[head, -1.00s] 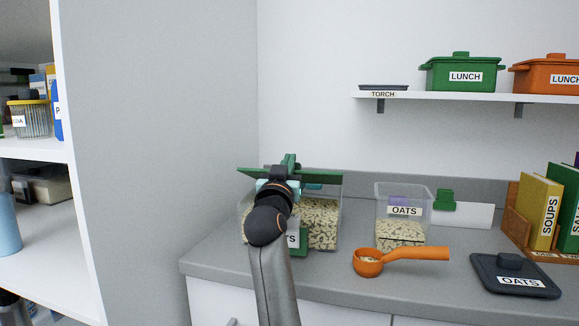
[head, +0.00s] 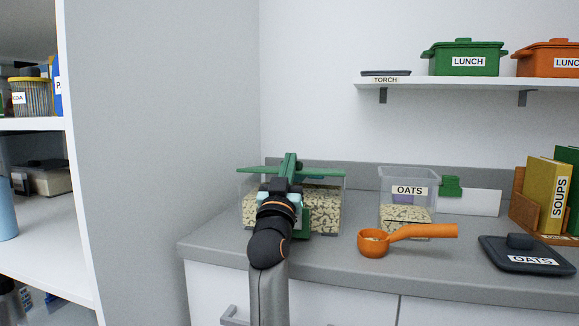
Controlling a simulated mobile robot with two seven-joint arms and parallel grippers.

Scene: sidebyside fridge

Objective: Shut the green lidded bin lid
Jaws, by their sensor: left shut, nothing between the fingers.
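The green lidded bin (head: 325,210) is a clear box of speckled pellets on the grey counter, with a green piece on its front partly hidden by my arm. Its green lid (head: 328,172) shows as a thin, nearly edge-on panel over the box top, with a raised green part in the middle. I cannot tell whether the lid sits fully down on the rim. My left gripper (head: 279,186) is shut and empty, at the middle of the lid's front edge. It hides that part of the lid and the box front. My right gripper is out of view.
To the right are a clear OATS container (head: 407,213), an orange scoop (head: 374,243) and a dark OATS lid (head: 528,255). Books (head: 549,200) stand at the far right. A tall grey panel (head: 160,150) rises on the left. A wall shelf (head: 460,88) hangs above.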

